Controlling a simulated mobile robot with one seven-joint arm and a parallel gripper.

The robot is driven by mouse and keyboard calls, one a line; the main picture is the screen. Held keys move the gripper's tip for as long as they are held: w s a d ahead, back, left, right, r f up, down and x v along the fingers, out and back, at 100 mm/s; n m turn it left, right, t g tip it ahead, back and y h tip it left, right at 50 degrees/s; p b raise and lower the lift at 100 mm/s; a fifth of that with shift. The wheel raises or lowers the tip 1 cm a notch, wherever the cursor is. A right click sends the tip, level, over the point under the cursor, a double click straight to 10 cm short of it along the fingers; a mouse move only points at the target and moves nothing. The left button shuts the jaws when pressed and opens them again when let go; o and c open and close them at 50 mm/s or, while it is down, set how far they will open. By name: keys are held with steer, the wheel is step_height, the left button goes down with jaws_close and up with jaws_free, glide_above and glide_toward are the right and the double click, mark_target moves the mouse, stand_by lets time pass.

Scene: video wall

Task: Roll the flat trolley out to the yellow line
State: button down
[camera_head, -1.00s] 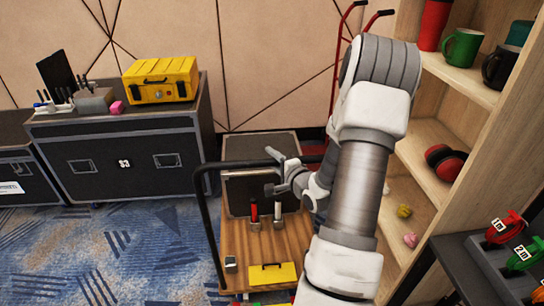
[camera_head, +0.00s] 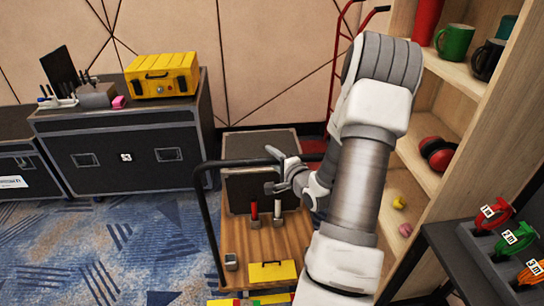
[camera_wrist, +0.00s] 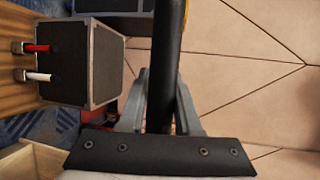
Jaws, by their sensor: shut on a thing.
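The flat trolley has a wooden deck (camera_head: 240,244) and a black tubular handle (camera_head: 207,205). A dark case (camera_head: 238,187), a red-handled tool (camera_head: 254,211), a white-handled tool (camera_head: 278,211), a small yellow box (camera_head: 272,271) and a small grey item (camera_head: 231,262) are on it. My gripper (camera_head: 272,170) is at the handle's upper bar. In the wrist view, the fingers of my gripper (camera_wrist: 162,92) are shut around the black bar (camera_wrist: 166,50). A yellow strip (camera_head: 222,302) beside other coloured pieces shows at the bottom edge; I cannot tell whether it is the floor line.
A wooden shelf (camera_head: 480,125) with mugs and red earmuffs stands close on the right. A dark stand (camera_head: 450,255) with numbered clamps is at lower right. A large black case (camera_head: 125,152) bearing a yellow toolbox (camera_head: 162,75) stands back left. Blue carpet (camera_head: 120,250) is clear on the left.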

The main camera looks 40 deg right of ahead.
steer(key=c, duration=0.6)
jaws_free()
steer(key=p+v, duration=0.8)
steer(key=v, duration=0.9)
steer(key=shift+s, duration=0.2)
steer(key=shift+d+r, duration=0.1)
